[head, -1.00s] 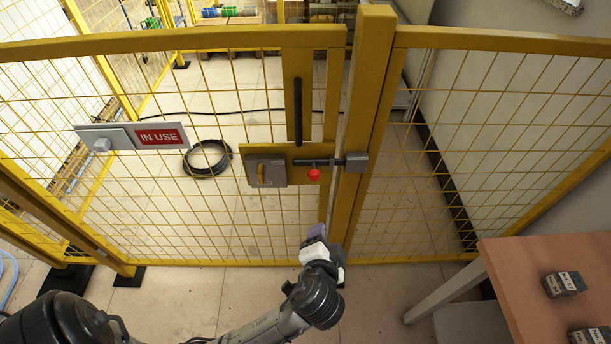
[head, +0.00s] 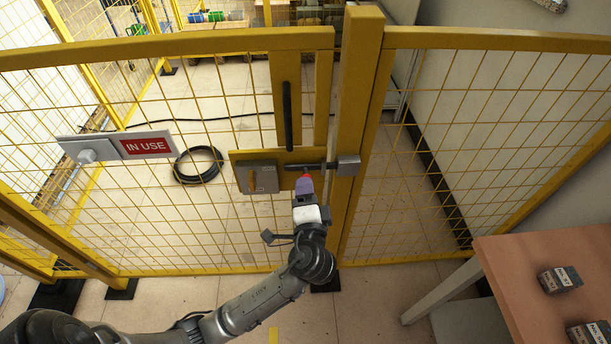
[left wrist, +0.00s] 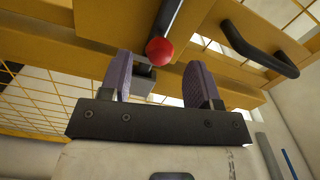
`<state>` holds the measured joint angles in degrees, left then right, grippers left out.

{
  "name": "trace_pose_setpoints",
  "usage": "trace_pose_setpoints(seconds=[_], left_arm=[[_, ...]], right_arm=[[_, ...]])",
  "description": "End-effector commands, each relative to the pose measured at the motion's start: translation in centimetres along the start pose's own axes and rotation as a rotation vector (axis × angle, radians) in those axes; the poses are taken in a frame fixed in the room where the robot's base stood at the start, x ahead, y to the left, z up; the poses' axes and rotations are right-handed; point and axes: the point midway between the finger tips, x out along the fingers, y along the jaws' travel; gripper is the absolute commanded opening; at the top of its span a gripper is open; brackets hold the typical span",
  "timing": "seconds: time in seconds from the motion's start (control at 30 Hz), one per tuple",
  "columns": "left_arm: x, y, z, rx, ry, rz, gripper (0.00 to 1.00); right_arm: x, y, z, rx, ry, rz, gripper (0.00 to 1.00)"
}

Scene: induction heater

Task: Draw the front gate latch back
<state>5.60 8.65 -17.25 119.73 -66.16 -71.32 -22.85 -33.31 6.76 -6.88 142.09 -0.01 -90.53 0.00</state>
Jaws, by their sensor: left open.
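The front gate latch is a dark sliding bolt (head: 312,166) on a yellow plate. Its right end reaches the grey keeper block (head: 348,165) on the gate post. A red ball knob (left wrist: 159,51) hangs from the bolt. My left gripper (head: 304,190) is just below the latch, pointing up at it. In the left wrist view its two purple fingers (left wrist: 158,80) are spread, with the knob showing beyond and between their tips. I cannot tell whether the knob is inside the jaws. The fingers partly hide the knob in the head view. My right gripper is out of view.
A grey lock box (head: 257,177) sits left of the bolt, and a dark vertical handle (head: 288,115) is above it. An "IN USE" sign (head: 146,146) hangs on the yellow mesh. A brown table (head: 515,275) stands at the lower right.

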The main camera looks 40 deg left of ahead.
Motion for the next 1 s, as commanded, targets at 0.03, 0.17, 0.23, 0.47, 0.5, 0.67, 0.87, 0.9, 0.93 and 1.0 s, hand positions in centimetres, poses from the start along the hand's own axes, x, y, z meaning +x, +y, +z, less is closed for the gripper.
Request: trace_pose_setpoints(seconds=[0.03, 0.17, 0.23, 0.47, 0.5, 0.67, 0.87, 0.9, 0.93, 1.0], left_arm=[[1.0, 0.1, 0.0, 0.001, 0.0, -0.003, 0.57], [2.9, 0.0, 0.0, 0.001, -0.001, -0.002, 0.57], [3.7, 0.1, 0.0, 0.001, 0.0, -0.001, 0.57], [5.3, 0.0, 0.0, 0.0, -0.001, 0.0, 0.57], [5.5, 0.0, 0.0, 0.0, -0.001, 0.0, 0.57], [5.7, 0.0, 0.0, -0.001, -0.001, 0.001, 0.57], [5.7, 0.0, 0.0, -0.001, -0.001, 0.001, 0.56], [5.7, 0.0, 0.0, -0.001, 0.0, 0.001, 0.52], [5.7, 0.0, 0.0, -0.001, 0.0, 0.001, 0.49], [5.7, 0.0, 0.0, -0.001, 0.0, 0.001, 0.42]], right_arm=[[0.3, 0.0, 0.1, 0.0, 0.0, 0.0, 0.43], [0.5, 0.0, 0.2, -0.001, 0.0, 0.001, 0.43], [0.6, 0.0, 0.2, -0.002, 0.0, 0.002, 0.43], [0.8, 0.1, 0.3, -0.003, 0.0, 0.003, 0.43], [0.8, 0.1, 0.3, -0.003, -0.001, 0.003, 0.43], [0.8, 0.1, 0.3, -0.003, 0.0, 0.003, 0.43], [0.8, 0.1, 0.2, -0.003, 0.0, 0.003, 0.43], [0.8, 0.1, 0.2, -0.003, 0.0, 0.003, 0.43], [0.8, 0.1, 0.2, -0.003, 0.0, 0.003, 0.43], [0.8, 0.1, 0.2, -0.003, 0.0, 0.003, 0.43]])
